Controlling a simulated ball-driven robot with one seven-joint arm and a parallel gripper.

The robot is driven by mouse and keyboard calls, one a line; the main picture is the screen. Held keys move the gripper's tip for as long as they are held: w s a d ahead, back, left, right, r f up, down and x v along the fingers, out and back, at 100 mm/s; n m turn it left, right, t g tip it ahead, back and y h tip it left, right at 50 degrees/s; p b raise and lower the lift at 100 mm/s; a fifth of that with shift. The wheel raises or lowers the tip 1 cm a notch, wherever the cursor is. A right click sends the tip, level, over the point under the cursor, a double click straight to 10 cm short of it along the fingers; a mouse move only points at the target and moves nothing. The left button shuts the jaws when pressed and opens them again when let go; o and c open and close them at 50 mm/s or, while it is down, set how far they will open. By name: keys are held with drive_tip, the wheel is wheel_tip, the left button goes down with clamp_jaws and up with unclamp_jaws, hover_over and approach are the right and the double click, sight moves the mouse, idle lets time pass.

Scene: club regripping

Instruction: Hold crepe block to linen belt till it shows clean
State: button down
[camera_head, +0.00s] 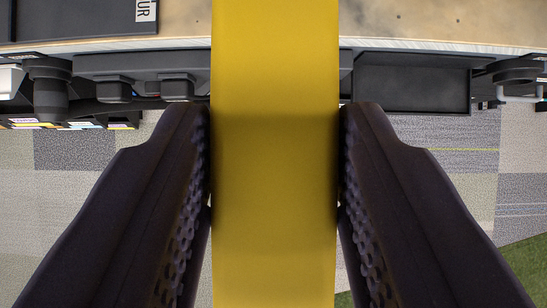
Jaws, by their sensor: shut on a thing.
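A broad yellow block (275,160), which looks like the crepe block, fills the middle of the view from top edge to bottom edge. My gripper (275,205) is shut on it, with one dark, dimpled finger pressed against each side. The block hides whatever lies straight behind it. I cannot make out the linen belt in this view, and the block's far end runs out of the picture.
A light worktop (430,22) with a pale front edge runs across the top. A dark tray (80,18) lies on it at left. Below the edge are black machine parts (130,82) and an empty black bin (412,85). Carpet-tiled floor (70,190) lies below, with green at lower right.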

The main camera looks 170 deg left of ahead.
drive_tip(key=shift+d+f+b, duration=0.1)
drive_tip(key=shift+f+b, duration=0.3)
drive_tip(key=shift+b, duration=0.3)
drive_tip(key=w+b, duration=0.4)
drive_tip(key=w, duration=0.1)
drive_tip(key=shift+w, duration=0.2)
drive_tip(key=shift+w+r+b, duration=0.3)
drive_tip(key=shift+w+b, duration=0.65)
drive_tip(key=shift+b, duration=0.15)
drive_tip(key=shift+w+r, duration=0.1)
drive_tip(key=shift+r, duration=0.05)
drive_tip(key=shift+w+b, duration=0.4)
drive_tip(key=shift+w, duration=0.25)
drive_tip(key=shift+a, duration=0.3)
drive_tip(key=shift+d, duration=0.25)
drive_tip(key=shift+a+b, duration=0.25)
drive_tip(key=shift+b, duration=0.05)
